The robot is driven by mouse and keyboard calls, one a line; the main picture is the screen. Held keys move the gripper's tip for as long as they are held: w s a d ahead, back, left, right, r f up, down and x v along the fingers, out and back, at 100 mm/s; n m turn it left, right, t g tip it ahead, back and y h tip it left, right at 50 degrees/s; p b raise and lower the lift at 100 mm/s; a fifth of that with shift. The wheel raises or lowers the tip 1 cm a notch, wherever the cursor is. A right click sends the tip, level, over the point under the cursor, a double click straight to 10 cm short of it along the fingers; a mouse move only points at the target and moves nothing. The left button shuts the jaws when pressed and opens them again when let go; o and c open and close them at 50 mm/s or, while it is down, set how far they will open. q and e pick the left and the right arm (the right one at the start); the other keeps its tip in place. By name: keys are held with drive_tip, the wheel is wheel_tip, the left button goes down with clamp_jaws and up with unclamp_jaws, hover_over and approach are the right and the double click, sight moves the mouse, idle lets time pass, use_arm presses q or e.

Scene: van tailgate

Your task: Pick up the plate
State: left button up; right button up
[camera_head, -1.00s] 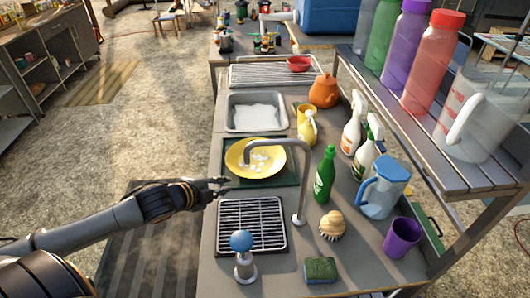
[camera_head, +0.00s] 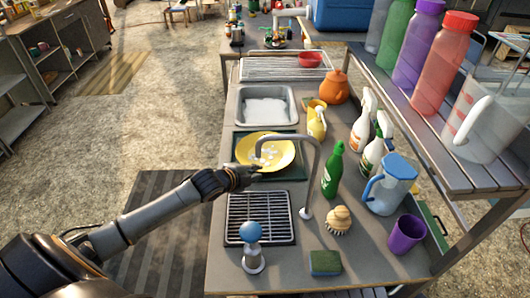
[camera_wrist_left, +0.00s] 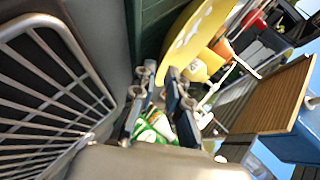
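A yellow plate (camera_head: 283,150) with whitish bits on it lies on a dark green surface (camera_head: 296,175) behind the drain grid. My left gripper (camera_head: 245,178) reaches in from the left and is just in front of the plate's near left edge, apparently not holding it. The plate's edge (camera_wrist_left: 190,38) shows there beyond the fingertips. My right gripper is not in view.
A curved faucet (camera_head: 316,165) arches beside the plate. A green bottle (camera_head: 333,172), spray bottles, a blue-lidded pitcher (camera_head: 390,187) and a brush (camera_head: 338,219) stand to the right. The grid (camera_head: 260,217) and blue-knobbed object (camera_head: 252,245) are in front.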

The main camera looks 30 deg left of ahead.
use_arm(q)
drive_tip(key=shift+x, duration=1.15)
clamp_jaws()
drive_tip(key=shift+r, duration=0.15)
